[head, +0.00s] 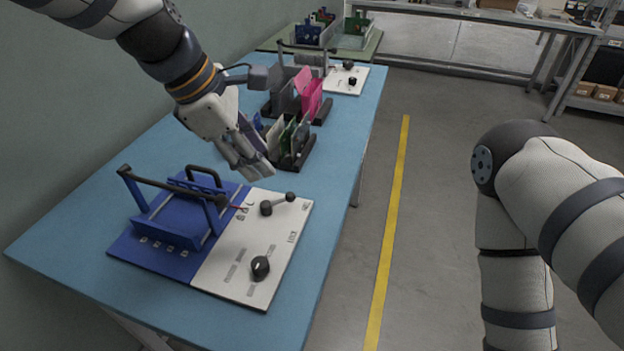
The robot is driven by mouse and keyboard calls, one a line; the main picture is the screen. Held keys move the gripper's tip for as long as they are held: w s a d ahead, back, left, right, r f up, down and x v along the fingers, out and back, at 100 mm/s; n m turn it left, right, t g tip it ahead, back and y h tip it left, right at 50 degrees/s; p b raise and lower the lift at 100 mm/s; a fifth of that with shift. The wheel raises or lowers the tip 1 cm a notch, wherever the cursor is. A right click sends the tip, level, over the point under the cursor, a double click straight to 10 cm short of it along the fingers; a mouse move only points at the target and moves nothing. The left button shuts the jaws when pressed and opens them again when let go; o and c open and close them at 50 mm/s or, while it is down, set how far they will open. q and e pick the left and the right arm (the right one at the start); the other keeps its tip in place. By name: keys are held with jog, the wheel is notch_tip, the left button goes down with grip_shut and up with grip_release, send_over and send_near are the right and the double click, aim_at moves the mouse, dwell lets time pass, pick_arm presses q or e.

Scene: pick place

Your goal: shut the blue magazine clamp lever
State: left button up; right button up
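The blue magazine fixture (170,222) stands on the near part of the table, beside a white panel (225,262). A dark bar (168,186) with round ends spans the top of the blue frame, and a black looped handle (204,174) rises behind it. On the white panel are a small lever with a black ball end (278,204) and a black knob (260,267). I cannot tell for certain which is the clamp lever. My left gripper (255,172) hangs above and behind the fixture, touching nothing I can see; its finger gap is unclear. My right gripper is out of view.
Behind my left gripper, a black rack (295,163) holds several boards, and another rack (322,110) holds grey and pink ones. A second white panel (345,82) lies farther back on the blue table (90,247).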

aim_at(288, 194)
pick_arm(q)
jog(key=b+x, duration=0.1)
jog(key=x, duration=1)
jog(key=shift+a+f+b, duration=0.15)
jog(key=shift+f+b, duration=0.1)
jog(key=shift+b, duration=0.05)
jog(key=shift+d+f, duration=0.2)
jog(key=shift+f, duration=0.05)
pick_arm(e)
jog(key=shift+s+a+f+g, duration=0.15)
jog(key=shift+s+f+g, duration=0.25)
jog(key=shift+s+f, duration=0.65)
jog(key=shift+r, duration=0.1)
pick_arm(q)
grip_shut()
